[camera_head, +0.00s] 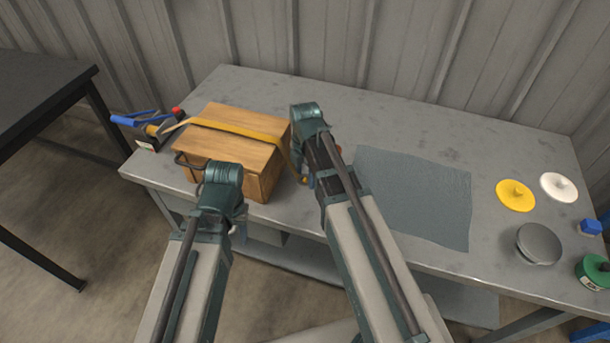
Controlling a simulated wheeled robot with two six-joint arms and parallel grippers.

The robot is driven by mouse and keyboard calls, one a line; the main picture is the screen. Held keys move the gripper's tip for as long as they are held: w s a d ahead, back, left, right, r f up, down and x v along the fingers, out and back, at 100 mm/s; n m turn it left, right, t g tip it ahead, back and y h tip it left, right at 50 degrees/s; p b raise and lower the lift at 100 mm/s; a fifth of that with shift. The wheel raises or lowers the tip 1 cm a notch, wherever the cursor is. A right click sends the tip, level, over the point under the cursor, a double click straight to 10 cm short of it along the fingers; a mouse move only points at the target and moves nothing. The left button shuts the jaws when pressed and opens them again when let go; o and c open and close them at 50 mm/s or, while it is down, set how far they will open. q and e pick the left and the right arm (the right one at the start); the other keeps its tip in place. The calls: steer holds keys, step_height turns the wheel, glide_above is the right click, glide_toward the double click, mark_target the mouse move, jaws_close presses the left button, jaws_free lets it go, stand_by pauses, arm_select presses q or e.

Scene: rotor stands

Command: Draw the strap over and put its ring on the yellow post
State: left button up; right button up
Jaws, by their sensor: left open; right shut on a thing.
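A yellow-orange strap (235,130) runs across the top of a wooden box (222,152) and bends down at the box's right edge toward my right gripper. My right gripper (304,178) is low beside the box's right side, shut on the strap's end; my own arm largely hides it. The ring cannot be made out.
A blue-handled item (138,119) and a red knob (177,112) are left of the box. A grey mat (420,195) lies mid-table. A yellow disc (516,196), white disc (559,187), grey round piece (538,243) and green spool (593,272) are at right. The table's back is clear.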

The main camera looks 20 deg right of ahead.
steer(key=shift+f, duration=0.1)
stand_by(0.3)
steer(key=o, duration=1.4)
steer(key=shift+o, duration=0.2)
step_height(320, 180, up, 9)
steer(key=p, duration=0.9)
stand_by(0.4)
steer(key=s+a+m, duration=0.5)
steer(key=s+m, duration=0.2)
steer(key=m, duration=0.2)
steer(key=s+a+r+m+h+p, duration=0.1)
steer(key=s+a+m, duration=0.4)
steer(key=m, duration=0.5)
steer(key=shift+s+a, duration=0.25)
steer(key=shift+s, duration=0.9)
